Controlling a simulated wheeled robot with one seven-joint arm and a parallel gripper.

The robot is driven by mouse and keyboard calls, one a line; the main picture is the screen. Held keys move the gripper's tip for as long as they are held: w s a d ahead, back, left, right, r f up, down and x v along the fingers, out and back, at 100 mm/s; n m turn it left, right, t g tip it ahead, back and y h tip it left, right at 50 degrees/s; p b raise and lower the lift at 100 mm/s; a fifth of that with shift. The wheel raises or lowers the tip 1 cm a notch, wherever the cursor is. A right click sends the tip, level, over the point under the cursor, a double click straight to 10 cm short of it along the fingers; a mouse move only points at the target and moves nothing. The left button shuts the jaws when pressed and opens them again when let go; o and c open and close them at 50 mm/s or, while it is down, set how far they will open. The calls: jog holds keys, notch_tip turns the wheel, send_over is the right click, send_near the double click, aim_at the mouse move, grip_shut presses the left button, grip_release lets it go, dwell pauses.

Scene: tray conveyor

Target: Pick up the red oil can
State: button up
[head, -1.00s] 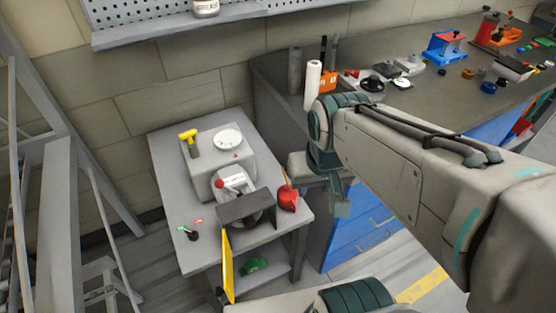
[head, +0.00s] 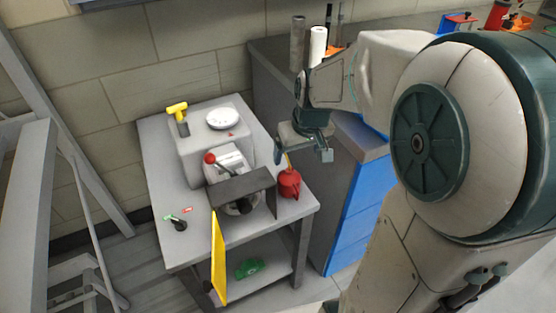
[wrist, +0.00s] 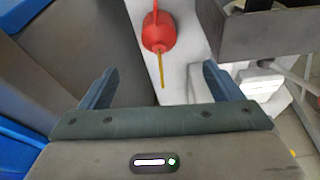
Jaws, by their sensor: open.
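The red oil can (head: 289,184) stands near the right edge of the grey table (head: 262,232), beside the dark grey box-like guard of a machine. In the wrist view the red oil can (wrist: 158,32) lies ahead of my gripper, with its thin yellow spout pointing back toward the space between the fingers. My gripper (head: 308,157) is above and slightly right of the can in the head view. In the wrist view my gripper (wrist: 163,88) has its two fingers wide apart with nothing between them. The can's far end is cut off at the top of the wrist view.
The dark grey guard (head: 240,190) stands close to the can's left. A yellow panel (head: 219,258) hangs at the table's front. A yellow-handled tool (head: 178,111) and a white round dish (head: 222,118) are further back. Blue drawers (head: 350,210) stand to the right.

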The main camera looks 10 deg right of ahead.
aim_at(290, 178)
jog(key=x, duration=0.3)
jog(key=b+x, duration=0.1)
jog(key=x, duration=0.3)
jog(key=b+x, duration=0.1)
jog(key=x, duration=0.2)
jog(key=shift+w+d+f, duration=0.1)
jog(key=shift+w+f, duration=0.05)
jog(key=shift+w, duration=0.3)
jog(key=x, duration=0.1)
jog(key=b+x, duration=0.1)
jog(key=x, duration=0.2)
jog(key=shift+s+f, duration=0.25)
jog(key=shift+s, duration=0.1)
jog(key=shift+w+f, duration=0.15)
jog(key=shift+f, duration=0.25)
jog(key=shift+r, duration=0.1)
jog(key=c, duration=1.2)
